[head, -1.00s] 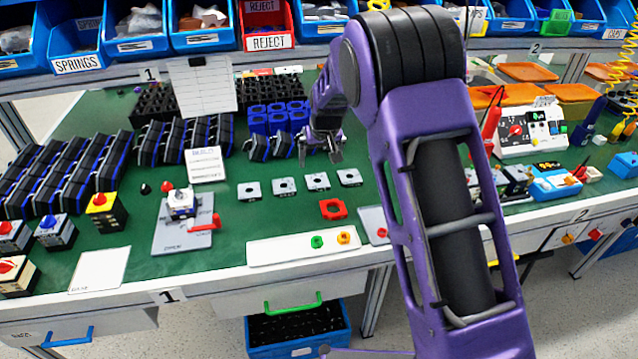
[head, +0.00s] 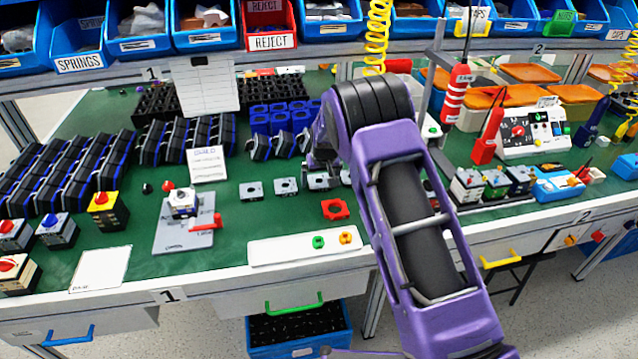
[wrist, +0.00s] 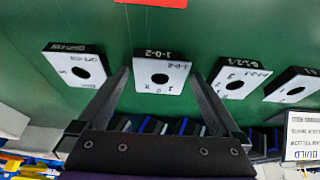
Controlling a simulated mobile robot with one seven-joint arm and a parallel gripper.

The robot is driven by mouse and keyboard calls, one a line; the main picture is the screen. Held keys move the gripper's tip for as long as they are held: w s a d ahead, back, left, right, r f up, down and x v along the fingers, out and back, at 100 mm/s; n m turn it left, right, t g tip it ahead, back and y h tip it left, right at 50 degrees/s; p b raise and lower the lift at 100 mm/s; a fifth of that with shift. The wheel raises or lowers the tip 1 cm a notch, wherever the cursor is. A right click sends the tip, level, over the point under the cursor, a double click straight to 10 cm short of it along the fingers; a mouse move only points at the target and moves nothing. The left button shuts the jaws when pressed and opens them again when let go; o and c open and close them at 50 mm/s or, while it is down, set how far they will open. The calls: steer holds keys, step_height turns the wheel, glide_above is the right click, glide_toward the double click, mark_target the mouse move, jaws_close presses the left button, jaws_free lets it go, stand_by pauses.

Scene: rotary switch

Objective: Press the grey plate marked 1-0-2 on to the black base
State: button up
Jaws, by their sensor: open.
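The grey plate marked 1-0-2 (wrist: 160,76) lies flat on the green bench top, with a round hole in its middle. In the head view it is the third plate from the left (head: 318,182), partly covered by my arm. My gripper (wrist: 158,78) is open above it, one finger on each side of the plate in the wrist view; contact cannot be told.
An OFF-ON plate (wrist: 74,72) and a 0-1-2-3 plate (wrist: 235,80) lie on either side. A red square plate (head: 335,209) lies in front. A white tray (head: 275,252) with green and yellow knobs is at the front edge. Black and blue blocks (head: 185,140) stand behind.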

steer(key=shift+r, duration=0.1)
steer(key=c, duration=1.2)
